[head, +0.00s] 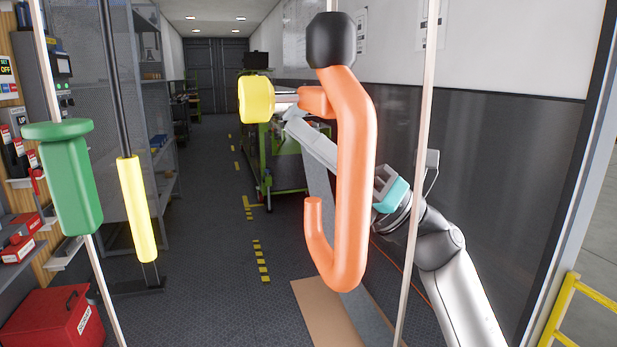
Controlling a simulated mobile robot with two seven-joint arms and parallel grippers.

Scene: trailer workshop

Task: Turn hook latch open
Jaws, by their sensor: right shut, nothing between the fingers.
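The hook latch (350,180) is a large orange hook in the middle of the head view. It hangs upright, with its curved end at the bottom turned up to the left. A black knob (331,40) sits at its top. A short orange arm leads left from it to a metal pin and a yellow knob (256,99). My right gripper (293,116) reaches in from the right, behind the hook, with its tip just below the pin. It is shut and empty. The hook hides part of it, so I cannot tell whether it touches the latch. My left gripper is out of view.
A green handle (66,180) on a pale rod and a yellow handle (138,208) on a black rod stand at the left. A red toolbox (55,320) is at lower left. A green cart (283,160) stands behind the latch.

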